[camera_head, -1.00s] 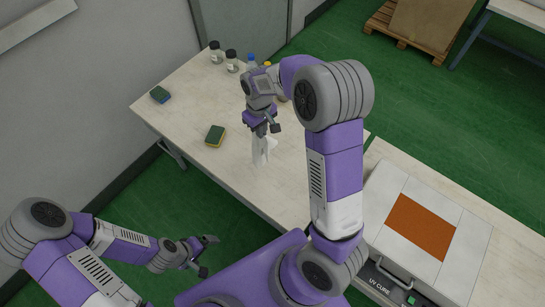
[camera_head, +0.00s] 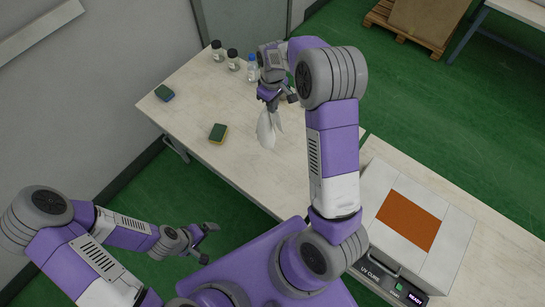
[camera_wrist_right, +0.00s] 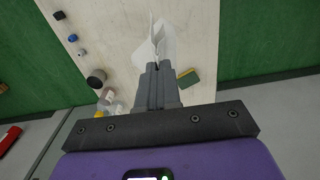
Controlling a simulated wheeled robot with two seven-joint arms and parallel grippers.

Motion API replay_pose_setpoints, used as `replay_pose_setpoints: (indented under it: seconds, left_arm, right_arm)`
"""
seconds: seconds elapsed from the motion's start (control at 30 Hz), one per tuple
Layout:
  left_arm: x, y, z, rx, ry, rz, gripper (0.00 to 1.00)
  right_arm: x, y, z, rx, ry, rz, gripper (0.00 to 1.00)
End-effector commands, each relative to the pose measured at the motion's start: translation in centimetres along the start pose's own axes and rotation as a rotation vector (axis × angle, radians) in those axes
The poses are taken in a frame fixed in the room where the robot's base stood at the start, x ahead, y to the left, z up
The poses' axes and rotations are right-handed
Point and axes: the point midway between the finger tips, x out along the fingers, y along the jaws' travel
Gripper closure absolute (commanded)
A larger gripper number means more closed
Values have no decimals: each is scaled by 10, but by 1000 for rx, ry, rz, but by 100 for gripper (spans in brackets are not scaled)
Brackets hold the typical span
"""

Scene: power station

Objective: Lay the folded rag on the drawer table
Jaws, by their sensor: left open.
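The white rag (camera_head: 268,131) hangs from my right gripper (camera_head: 277,97) over the pale table (camera_head: 215,95) in the head view. In the right wrist view the rag (camera_wrist_right: 154,45) is pinched between the shut fingertips (camera_wrist_right: 157,70), with its loose part spreading past them. Whether its lower end touches the table is unclear. My left gripper (camera_head: 206,243) is open and empty, low in front of the table, over the green floor. No drawer shows on either table, so I cannot tell which is the drawer table.
Two sponges, one (camera_head: 218,133) near the rag and one (camera_head: 164,93) at the left edge, lie on the table. Several bottles (camera_head: 233,60) stand along its back. A UV cure box (camera_head: 450,235) with an orange panel stands on the right-hand table (camera_head: 500,245). Wooden pallet (camera_head: 410,28) behind.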

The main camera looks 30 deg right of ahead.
Motion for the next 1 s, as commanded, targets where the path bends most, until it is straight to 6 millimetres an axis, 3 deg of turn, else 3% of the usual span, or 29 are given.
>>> replay_pose_setpoints:
  seconds: [0.6,1.0]
  left_arm:
    - [61,-23,-2,0,0,0,0]
    - [64,-24,-3,0,0,0,0]
  right_arm:
    - [90,0,0,0,-1,0,100]
    - [96,0,0,1,0,0,100]
